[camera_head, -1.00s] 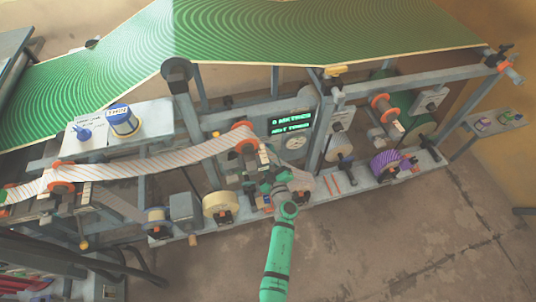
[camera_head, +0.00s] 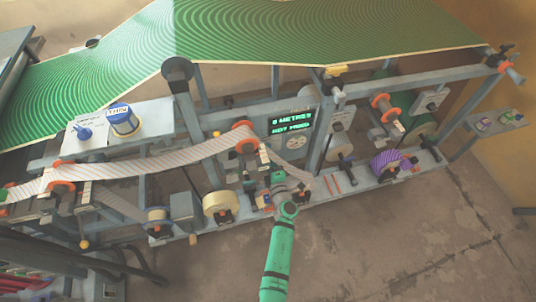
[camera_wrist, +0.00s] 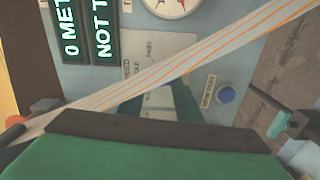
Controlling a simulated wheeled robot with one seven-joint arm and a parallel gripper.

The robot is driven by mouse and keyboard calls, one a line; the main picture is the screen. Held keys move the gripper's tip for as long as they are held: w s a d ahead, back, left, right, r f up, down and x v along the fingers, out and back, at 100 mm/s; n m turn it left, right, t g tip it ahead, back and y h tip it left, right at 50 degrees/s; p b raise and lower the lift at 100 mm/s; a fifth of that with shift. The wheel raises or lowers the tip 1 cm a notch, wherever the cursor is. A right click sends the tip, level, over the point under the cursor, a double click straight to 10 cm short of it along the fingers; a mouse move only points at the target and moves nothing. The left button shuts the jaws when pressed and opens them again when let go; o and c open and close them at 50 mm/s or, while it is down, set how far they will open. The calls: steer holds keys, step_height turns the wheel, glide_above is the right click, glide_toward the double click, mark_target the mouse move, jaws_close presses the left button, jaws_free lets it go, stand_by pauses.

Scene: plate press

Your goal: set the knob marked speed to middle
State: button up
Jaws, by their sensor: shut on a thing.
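My gripper (camera_head: 280,184) is at the front of the press, below the green-lettered display. In the wrist view its dark green fingers (camera_wrist: 158,98) reach under the striped paper band to a pale plate (camera_wrist: 158,50) with small markings. The fingers are shut on what looks like the speed knob. The knob is almost wholly hidden by the band and fingers; a small blue patch shows between them (camera_wrist: 168,84). Its pointer cannot be seen, and the plate's lettering is too small to read surely.
The striped band (camera_wrist: 215,50) crosses close in front of the fingers. A cream roll (camera_head: 220,205) stands left of my gripper.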

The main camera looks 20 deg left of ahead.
steer(key=shift+n, duration=0.5)
steer(key=o, duration=1)
steer(key=shift+o, duration=0.2)
steer(key=shift+s+d, duration=0.1)
steer(key=v, duration=1)
steer(key=shift+s+d, duration=0.2)
steer(key=shift+s, duration=0.05)
steer(key=s+d+r+m+h, duration=0.3)
steer(key=s+m, duration=0.5)
steer(key=s, duration=0.4)
steer(key=s+d+r+m+h, duration=0.3)
steer(key=s+d+r+m, duration=0.3)
steer(key=s, duration=0.6)
steer(key=s+d+r+m+h, duration=0.4)
steer(key=s+d+r+m, duration=0.1)
steer(key=s+m, duration=0.5)
steer(key=shift+s+r+m, duration=0.4)
steer(key=shift+s+r, duration=0.3)
steer(key=shift+s, duration=0.4)
